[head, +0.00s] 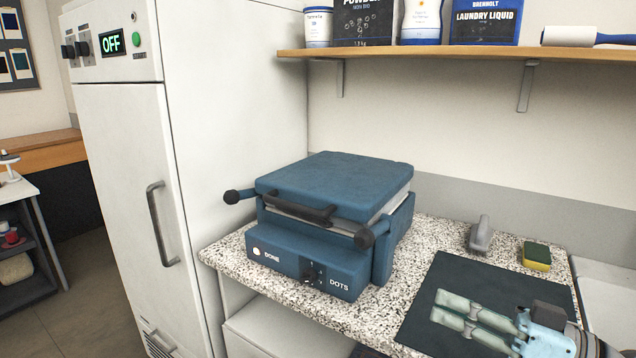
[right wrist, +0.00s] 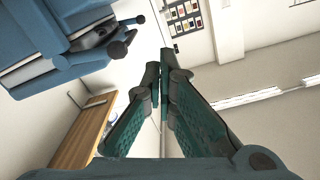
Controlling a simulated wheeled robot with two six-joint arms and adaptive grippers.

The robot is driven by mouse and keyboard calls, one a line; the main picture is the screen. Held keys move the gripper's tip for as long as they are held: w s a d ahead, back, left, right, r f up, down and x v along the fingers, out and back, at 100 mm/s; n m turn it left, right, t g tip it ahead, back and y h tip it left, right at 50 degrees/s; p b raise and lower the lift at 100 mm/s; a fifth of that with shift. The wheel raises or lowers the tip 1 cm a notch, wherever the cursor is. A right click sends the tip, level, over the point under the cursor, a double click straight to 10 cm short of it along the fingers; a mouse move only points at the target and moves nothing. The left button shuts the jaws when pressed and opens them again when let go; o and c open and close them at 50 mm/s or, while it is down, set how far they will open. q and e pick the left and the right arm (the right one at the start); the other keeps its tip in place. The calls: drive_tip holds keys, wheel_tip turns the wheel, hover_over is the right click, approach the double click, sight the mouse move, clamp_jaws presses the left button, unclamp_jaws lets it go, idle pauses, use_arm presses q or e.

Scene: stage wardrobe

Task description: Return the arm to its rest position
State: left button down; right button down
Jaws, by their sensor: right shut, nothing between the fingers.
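My right gripper (head: 470,314) is at the lower right of the head view, above the dark mat (head: 437,290) on the speckled counter. Its fingers point left. In the right wrist view the fingers (right wrist: 163,85) are together at the tips, with nothing between them. The blue press (head: 330,190) stands on the counter to the left of the gripper, apart from it. Its lid is down and its front shows DONE and DOTS. The press also shows at the upper left of the right wrist view (right wrist: 50,40). My left gripper is in neither view.
A tall white cabinet (head: 130,170) reading OFF stands at the left. A grey object (head: 481,234) and a yellow-green sponge (head: 537,255) lie behind the mat. A wooden shelf (head: 450,53) with laundry products hangs above. The space between shelf and counter is open.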

drive_tip(key=s+a+f+g+h, duration=0.15)
drive_tip(key=s+f+h, duration=0.25)
drive_tip(key=f, duration=0.8)
drive_tip(key=s+a+f+g+h, duration=0.1)
drive_tip(key=s+a+f+h, duration=0.15)
drive_tip(key=f, duration=1.05)
drive_tip(key=s+d+f+m+g+h, duration=0.2)
drive_tip(key=s+d+f+m+h, duration=0.1)
drive_tip(key=s+d+f+h, duration=0.4)
drive_tip(key=s+d+f+m+g+h, duration=0.25)
drive_tip(key=s+f, duration=0.25)
drive_tip(key=s, duration=0.4)
wheel_tip(320, 180, down, 13)
drive_tip(key=d+m+p, duration=0.1)
drive_tip(key=d+p, duration=0.1)
drive_tip(key=p, duration=0.2)
drive_tip(key=s+f+g+p, duration=0.1)
drive_tip(key=s+f+p, duration=0.1)
drive_tip(key=s+f, duration=0.3)
drive_tip(key=s+f+g+p, duration=0.1)
drive_tip(key=s+f, duration=0.4)
drive_tip(key=s, duration=0.5)
drive_tip(key=shift+d+f+p, duration=0.25)
drive_tip(key=shift+d+p, duration=0.1)
drive_tip(key=shift+p, duration=0.35)
